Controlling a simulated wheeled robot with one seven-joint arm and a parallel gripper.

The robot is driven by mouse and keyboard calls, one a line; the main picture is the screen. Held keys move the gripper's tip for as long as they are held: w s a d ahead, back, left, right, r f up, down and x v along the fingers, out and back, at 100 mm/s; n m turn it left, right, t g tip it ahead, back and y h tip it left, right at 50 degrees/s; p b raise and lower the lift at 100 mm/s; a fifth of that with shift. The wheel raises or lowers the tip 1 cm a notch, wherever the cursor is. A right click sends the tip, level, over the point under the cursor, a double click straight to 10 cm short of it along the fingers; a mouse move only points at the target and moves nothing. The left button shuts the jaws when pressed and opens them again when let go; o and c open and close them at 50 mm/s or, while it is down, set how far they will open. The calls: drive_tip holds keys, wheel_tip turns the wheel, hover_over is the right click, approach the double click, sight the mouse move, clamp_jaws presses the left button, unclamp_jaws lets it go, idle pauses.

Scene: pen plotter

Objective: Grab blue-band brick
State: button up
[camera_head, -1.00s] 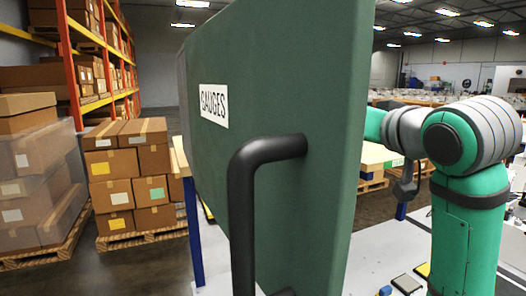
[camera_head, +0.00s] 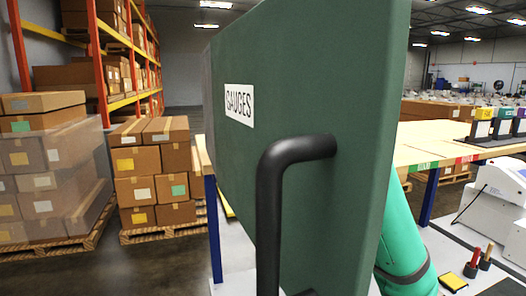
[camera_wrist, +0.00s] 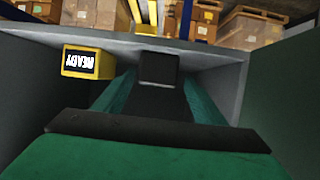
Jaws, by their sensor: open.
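I cannot make out a brick with a blue band in either current view. My gripper (camera_wrist: 158,78) shows in the wrist view as a dark part reaching forward from the green wrist, with nothing visible held in it. It is between two dark walls and points at a pale grey ledge (camera_wrist: 215,62). In the head view only a green part of my arm shows at the lower right, and the gripper is hidden there, with a large green panel in front.
The green panel marked GAUGES (camera_head: 320,100), with a black handle (camera_head: 268,200), blocks the middle. A yellow block reading READY (camera_wrist: 88,62) sits left of the gripper. A wooden bench (camera_head: 440,150) and a white machine (camera_head: 500,205) stand right. Stacked boxes (camera_head: 150,165) stand left.

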drive_tip(key=shift+d+x, duration=0.15)
drive_tip(key=shift+x, duration=1)
drive_tip(key=shift+d+x, duration=0.1)
drive_tip(key=shift+x, duration=1.1)
drive_tip(key=c, duration=1.3)
drive_tip(key=shift+c, duration=0.4)
